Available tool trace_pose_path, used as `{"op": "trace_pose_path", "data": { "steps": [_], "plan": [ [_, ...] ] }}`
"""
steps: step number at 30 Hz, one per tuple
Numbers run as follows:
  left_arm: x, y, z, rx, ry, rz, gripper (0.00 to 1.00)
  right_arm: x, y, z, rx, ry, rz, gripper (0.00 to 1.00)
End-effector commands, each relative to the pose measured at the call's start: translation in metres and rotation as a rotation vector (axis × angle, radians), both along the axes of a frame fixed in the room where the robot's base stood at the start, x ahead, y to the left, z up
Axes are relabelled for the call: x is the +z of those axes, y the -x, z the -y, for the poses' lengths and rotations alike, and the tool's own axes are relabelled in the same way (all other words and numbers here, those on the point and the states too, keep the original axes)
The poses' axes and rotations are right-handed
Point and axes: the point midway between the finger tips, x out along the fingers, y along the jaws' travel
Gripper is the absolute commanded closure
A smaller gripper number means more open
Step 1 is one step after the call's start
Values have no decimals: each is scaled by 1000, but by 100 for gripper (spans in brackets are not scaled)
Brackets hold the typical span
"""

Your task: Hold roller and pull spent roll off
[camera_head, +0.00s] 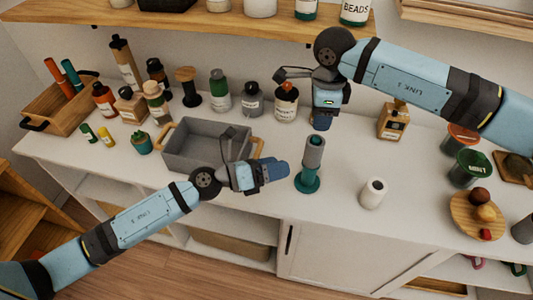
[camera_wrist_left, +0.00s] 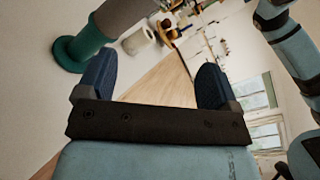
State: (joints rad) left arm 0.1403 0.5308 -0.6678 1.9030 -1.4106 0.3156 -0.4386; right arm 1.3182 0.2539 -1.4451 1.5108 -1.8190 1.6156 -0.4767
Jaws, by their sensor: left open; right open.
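The roller (camera_head: 307,181) is a teal upright holder with a round base, standing on the white counter. A grey spent roll (camera_head: 314,152) sits on its upper part. In the left wrist view the teal roller (camera_wrist_left: 82,47) and the grey roll (camera_wrist_left: 122,14) show at upper left. My left gripper (camera_head: 276,170) is open and empty, just left of the roller and apart from it; its fingers also show in the left wrist view (camera_wrist_left: 156,80). My right gripper (camera_head: 322,120) is open above the grey roll, and its fingertips are hard to make out.
A white roll (camera_head: 373,193) stands right of the roller. A grey bin (camera_head: 190,160) with wooden handles is behind my left gripper. Several bottles and jars line the back. A round wooden board (camera_head: 462,218) with food lies at right. The counter's front edge is close.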

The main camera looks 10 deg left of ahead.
Motion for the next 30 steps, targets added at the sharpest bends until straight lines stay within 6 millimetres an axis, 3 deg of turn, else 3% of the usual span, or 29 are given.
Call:
{"op": "trace_pose_path", "data": {
  "steps": [6, 14, 20, 30],
  "plan": [
    [-5, -25, -14, -166, -468, 364, 14, 0, 0, 0, 0, 0, 0, 57],
    [-12, -41, -25, -227, -680, 503, 14, 0, 0, 0, 0, 0, 0, 57],
    [-21, -51, -3, -229, -681, 506, 14, 0, 0, 0, 0, 0, 0, 57],
    [-47, -79, 52, -227, -679, 502, 14, 0, 0, 0, 0, 0, 0, 57]
  ]
}}
